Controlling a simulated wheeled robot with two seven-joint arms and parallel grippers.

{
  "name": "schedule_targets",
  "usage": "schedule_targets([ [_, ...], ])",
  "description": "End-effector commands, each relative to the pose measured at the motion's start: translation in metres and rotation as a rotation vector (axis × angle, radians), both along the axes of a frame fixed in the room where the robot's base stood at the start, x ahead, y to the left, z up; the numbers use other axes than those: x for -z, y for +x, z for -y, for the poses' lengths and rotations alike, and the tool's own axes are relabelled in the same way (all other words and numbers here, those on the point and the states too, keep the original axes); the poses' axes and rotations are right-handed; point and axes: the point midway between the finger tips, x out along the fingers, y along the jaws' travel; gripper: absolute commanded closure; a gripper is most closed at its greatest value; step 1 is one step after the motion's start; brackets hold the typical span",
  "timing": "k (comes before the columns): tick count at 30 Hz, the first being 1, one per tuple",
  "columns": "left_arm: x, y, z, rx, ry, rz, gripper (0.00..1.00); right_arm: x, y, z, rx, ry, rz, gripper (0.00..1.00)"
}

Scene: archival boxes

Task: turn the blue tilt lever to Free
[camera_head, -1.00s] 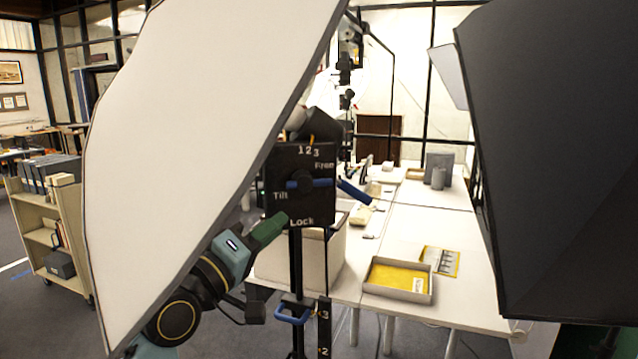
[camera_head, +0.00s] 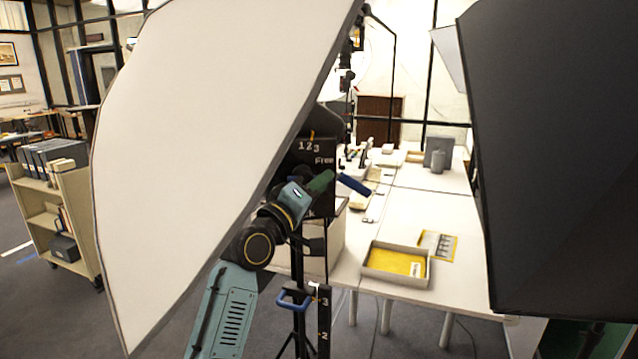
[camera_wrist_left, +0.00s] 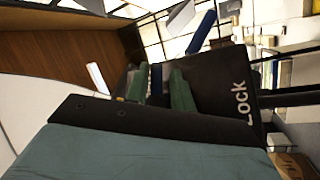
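The black tilt head box (camera_head: 322,150) stands on a stand in the middle of the head view, with "123" and "Free" readable on its face. My left gripper (camera_head: 318,184) is in front of the box and covers the "Tilt" and "Lock" labels and most of the blue tilt lever. In the left wrist view, the green fingers of my left gripper (camera_wrist_left: 157,88) stand apart, with the blue tilt lever (camera_wrist_left: 156,80) between them. Firm contact cannot be seen. The "Lock" label (camera_wrist_left: 241,103) shows beside them. My right gripper is not in view.
A large white softbox (camera_head: 210,130) fills the left and a dark panel (camera_head: 560,160) the right. Another blue handle (camera_head: 354,186) sticks out right of the box. A blue clamp lever (camera_head: 294,299) is lower on the stand. A table (camera_head: 455,240) with a yellow-lined tray (camera_head: 397,264) stands behind.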

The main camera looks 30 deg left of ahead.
Motion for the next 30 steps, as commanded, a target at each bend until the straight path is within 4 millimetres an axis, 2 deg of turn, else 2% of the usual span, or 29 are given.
schedule_targets([
  [6, 0.001, 0.000, -0.001, -0.002, 0.000, -0.003, 0.78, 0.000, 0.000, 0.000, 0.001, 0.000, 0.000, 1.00],
  [11, 0.001, 0.000, -0.001, -0.002, 0.000, -0.003, 0.99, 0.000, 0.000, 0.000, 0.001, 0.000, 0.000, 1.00],
  [12, 0.001, 0.000, -0.001, -0.002, 0.000, -0.003, 1.00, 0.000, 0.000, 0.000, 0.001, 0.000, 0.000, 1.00],
  [17, 0.002, 0.000, 0.000, -0.001, -0.017, 0.017, 1.00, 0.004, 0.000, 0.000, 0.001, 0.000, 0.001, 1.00],
  [24, -0.001, 0.002, 0.001, 0.000, -0.142, 0.153, 1.00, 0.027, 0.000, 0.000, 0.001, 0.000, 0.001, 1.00],
  [30, -0.006, 0.002, 0.001, -0.001, -0.177, 0.192, 1.00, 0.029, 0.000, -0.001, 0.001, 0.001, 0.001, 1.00],
])
